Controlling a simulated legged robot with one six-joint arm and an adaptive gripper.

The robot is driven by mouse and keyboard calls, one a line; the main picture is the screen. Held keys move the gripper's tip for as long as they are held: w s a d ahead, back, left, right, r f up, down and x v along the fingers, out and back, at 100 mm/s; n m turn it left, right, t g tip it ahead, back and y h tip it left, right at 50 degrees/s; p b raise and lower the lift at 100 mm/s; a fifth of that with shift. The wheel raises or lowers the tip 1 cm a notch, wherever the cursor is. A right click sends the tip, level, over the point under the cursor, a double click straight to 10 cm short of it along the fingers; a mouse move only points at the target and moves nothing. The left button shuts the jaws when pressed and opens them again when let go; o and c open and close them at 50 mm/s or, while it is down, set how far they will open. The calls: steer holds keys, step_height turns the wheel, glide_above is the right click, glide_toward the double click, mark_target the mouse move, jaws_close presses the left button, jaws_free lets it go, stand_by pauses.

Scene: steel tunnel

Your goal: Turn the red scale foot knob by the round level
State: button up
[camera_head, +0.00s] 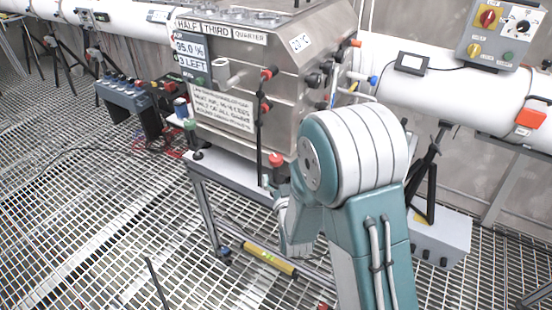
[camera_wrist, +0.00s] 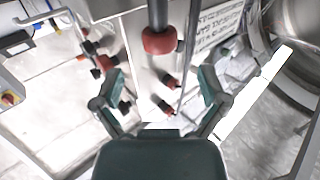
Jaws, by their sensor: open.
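A red knob (camera_head: 275,160) stands on a dark stem at the front right of the steel box's base in the head view. In the wrist view a large red knob (camera_wrist: 160,41) on a dark stem lies above and between my fingers; I cannot be sure it is the same one. My gripper (camera_wrist: 160,80) is open, with its two green fingers spread and nothing visibly held between them. In the head view my arm hides most of the gripper. I cannot make out the round level.
The steel box (camera_head: 310,75) carries several red and black knobs on its side. A green knob (camera_head: 190,125) stands at its front left. A yellow bar (camera_head: 268,258) lies low under the frame. White pipes (camera_head: 445,90) run behind. Open grating lies at the left.

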mark_target(277, 165)
steer(key=w, duration=0.4)
steer(key=w+a, duration=0.1)
steer(key=w, duration=0.2)
steer(key=shift+w, duration=0.1)
steer(key=c, duration=1.2)
